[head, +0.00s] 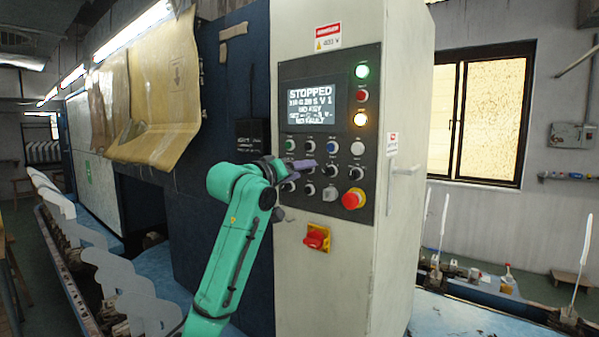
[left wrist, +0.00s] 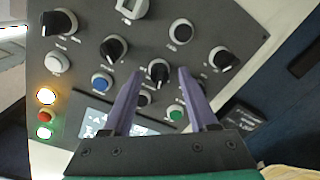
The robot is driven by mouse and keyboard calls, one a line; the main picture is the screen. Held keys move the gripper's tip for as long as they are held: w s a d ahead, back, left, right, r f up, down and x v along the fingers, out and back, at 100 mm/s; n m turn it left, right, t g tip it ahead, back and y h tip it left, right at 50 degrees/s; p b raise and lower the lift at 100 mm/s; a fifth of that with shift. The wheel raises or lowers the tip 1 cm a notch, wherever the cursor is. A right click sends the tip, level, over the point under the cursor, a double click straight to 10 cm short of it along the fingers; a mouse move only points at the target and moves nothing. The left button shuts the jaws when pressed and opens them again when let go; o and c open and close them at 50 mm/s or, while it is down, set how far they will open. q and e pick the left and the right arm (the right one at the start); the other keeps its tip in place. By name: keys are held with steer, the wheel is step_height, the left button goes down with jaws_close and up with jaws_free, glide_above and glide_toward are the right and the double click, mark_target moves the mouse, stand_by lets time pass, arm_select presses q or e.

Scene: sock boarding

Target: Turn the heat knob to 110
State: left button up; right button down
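The grey control panel (head: 325,130) carries several black knobs with white pointers in its middle row. My left gripper (head: 300,170) is in front of the left part of that row. In the left wrist view its two purple fingers (left wrist: 158,75) are spread, with one black knob (left wrist: 158,72) showing between the tips. I cannot tell whether they touch it. Other black knobs show to the left (left wrist: 113,47) and right (left wrist: 220,60) of the fingers. Knob labels are too small to read, so I cannot tell which is heat. My right gripper is not in view.
The screen (head: 310,105) reads STOPPED. A red emergency button (head: 353,199) sits at the panel's lower right, and a red switch on yellow (head: 316,237) below it. A blue button (left wrist: 100,82) and a green button (left wrist: 177,112) lie close to the fingers.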

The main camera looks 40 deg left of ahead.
arm_select(q)
steer(key=shift+s+d+f+b, duration=0.1)
steer(key=shift+s+b, duration=0.35)
steer(key=s+d+b, duration=0.2)
steer(key=s+b, duration=0.3)
steer(key=s, duration=0.8)
steer(key=shift+s+r, duration=0.25)
steer(key=shift+r, duration=0.05)
